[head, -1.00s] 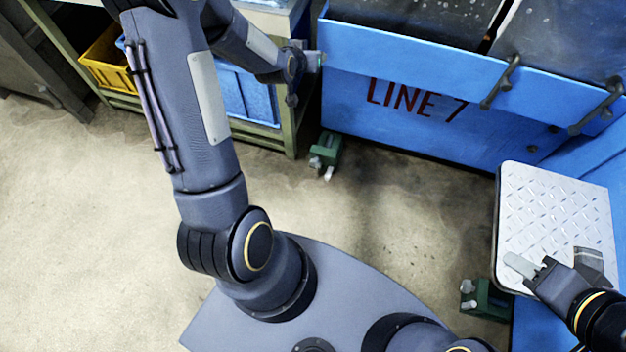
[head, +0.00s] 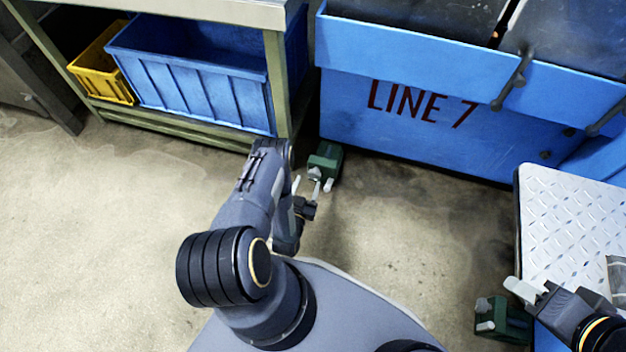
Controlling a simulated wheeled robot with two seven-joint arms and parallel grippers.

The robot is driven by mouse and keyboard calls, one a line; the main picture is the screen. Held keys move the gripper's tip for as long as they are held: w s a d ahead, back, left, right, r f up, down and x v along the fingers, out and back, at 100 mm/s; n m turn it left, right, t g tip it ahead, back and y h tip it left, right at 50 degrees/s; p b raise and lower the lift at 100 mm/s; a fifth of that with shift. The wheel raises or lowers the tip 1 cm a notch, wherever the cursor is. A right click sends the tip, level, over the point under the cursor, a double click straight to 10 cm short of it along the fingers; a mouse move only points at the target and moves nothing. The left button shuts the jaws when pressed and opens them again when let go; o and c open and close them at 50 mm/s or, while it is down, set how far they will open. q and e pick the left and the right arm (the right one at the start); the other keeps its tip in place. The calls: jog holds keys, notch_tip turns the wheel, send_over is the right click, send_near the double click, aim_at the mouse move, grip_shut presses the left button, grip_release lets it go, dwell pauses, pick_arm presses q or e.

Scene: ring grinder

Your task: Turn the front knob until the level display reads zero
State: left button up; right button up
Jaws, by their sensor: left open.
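No front knob and no level display can be made out in the head view. The blue machine body (head: 420,140) marked LINE 7 fills the upper right. My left gripper (head: 307,184) is open and low, in front of a green machine foot (head: 325,158). It overlaps the foot's light bolts in the picture, and I cannot tell whether it touches them. My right gripper (head: 524,290) is at the lower right over the edge of a tread plate (head: 570,215). One pale finger shows clearly, and its opening cannot be judged.
A workbench (head: 200,10) at the upper left has a blue bin (head: 190,80) and a yellow bin (head: 100,65) on its lower shelf. Another green foot (head: 503,320) stands below the tread plate. The concrete floor (head: 90,230) on the left is clear.

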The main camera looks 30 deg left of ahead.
pick_arm(q)
jog(key=b, duration=0.4)
send_near(314, 177)
jog(key=x, duration=0.2)
jog(key=b+x, duration=0.2)
jog(key=x, duration=0.4)
jog(key=shift+w+f+b, duration=0.1)
jog(key=shift+w+b, duration=0.1)
jog(key=shift+b, duration=0.1)
jog(key=shift+w+a, duration=0.15)
jog(key=shift+w, duration=0.3)
jog(key=c, duration=0.7)
